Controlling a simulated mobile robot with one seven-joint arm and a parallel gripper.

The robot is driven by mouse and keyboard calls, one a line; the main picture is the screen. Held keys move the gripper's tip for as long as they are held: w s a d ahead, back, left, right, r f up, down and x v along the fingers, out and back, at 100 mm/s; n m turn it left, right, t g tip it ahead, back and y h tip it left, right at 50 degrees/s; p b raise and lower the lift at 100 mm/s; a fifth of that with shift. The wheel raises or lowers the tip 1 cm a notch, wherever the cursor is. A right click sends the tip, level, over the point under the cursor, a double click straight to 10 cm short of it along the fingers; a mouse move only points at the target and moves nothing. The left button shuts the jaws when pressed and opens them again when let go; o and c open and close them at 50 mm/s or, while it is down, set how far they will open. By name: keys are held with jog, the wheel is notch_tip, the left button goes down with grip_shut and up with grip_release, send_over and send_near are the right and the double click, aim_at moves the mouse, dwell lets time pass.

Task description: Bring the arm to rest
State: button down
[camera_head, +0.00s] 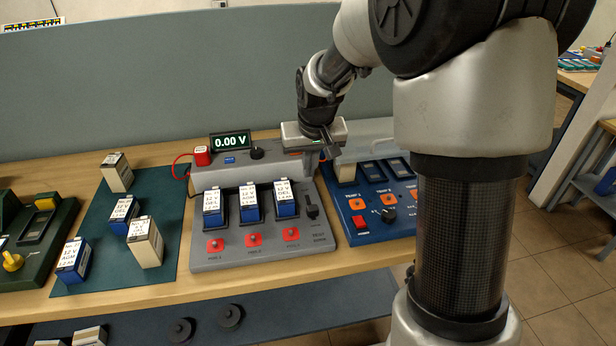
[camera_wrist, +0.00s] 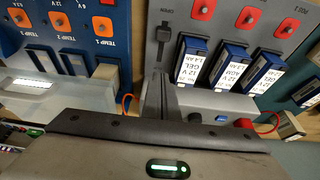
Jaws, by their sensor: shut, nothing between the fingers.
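My arm comes down from the upper right in the head view, in front of part of the bench. My gripper (camera_head: 328,152) is shut and empty, with its fingers pointing down above the right rear part of the grey test station (camera_head: 265,259). In the wrist view the gripper (camera_wrist: 163,88) shows as a narrow pair of closed fingers near the grey station's edge. I cannot tell whether the fingertips touch anything.
Three batteries (camera_head: 249,206) stand in the grey station, beside a display (camera_head: 231,141) reading 0.00 V. A blue temperature station (camera_head: 352,229) is to the right. A teal mat (camera_head: 178,230) bears several batteries; a green device (camera_head: 42,250) is left. A grey-green partition (camera_head: 150,85) stands behind.

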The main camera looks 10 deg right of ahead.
jog(key=shift+s+r, duration=0.2)
jog(key=shift+r, duration=0.35)
jog(key=shift+r, duration=0.1)
jog(key=s+r+p, duration=0.5)
jog(key=s+r, duration=0.6)
jog(key=s, duration=0.2)
jog(key=s+r+t+p, duration=0.1)
jog(key=s+r+p, duration=0.4)
jog(key=s+r, duration=0.5)
jog(key=s, duration=0.4)
jog(key=shift+s+d+r+t+p, duration=0.15)
jog(key=shift+s+r+t+p, duration=0.05)
jog(key=shift+r+t+p, duration=0.15)
